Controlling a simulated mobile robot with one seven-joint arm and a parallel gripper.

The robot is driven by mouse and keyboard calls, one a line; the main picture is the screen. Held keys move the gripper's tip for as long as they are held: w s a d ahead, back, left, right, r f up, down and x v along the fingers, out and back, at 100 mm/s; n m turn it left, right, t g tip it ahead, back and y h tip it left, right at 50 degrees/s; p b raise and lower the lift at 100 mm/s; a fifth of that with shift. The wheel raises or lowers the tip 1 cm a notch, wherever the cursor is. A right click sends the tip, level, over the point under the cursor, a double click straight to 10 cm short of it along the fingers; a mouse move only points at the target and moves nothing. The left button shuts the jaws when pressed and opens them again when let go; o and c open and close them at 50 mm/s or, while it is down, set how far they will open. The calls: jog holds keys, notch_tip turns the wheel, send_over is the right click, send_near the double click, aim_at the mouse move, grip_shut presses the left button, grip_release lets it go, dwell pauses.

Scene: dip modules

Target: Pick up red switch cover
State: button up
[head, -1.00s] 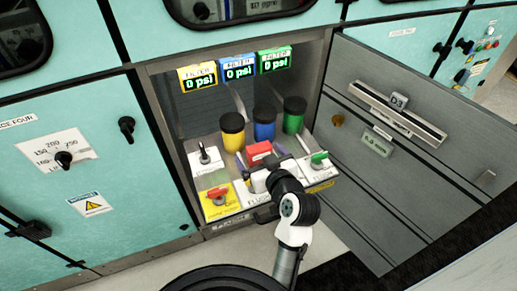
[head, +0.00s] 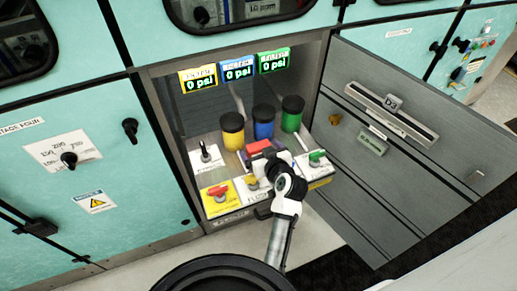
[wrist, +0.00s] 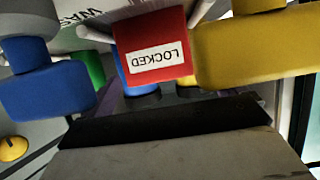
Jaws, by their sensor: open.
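The red switch cover (head: 258,147) sits among the switches on the sloped panel (head: 206,161) in the open bay. In the wrist view the red cover (wrist: 150,38) is at the upper middle, with an upside-down white LOCKED label. My gripper (head: 270,164) is open at the panel, close in front of the cover, and hides its lower part. Pale strips show on both sides of the cover in the wrist view. I cannot tell whether the gripper touches it.
Yellow (head: 232,130), blue (head: 264,122) and green (head: 291,113) canisters with black tops stand behind the cover. Large blue (wrist: 45,90) and yellow (wrist: 255,48) shapes flank the cover.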

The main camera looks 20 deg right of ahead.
jog(key=shift+x, duration=1.25)
jog(key=c, duration=1.1)
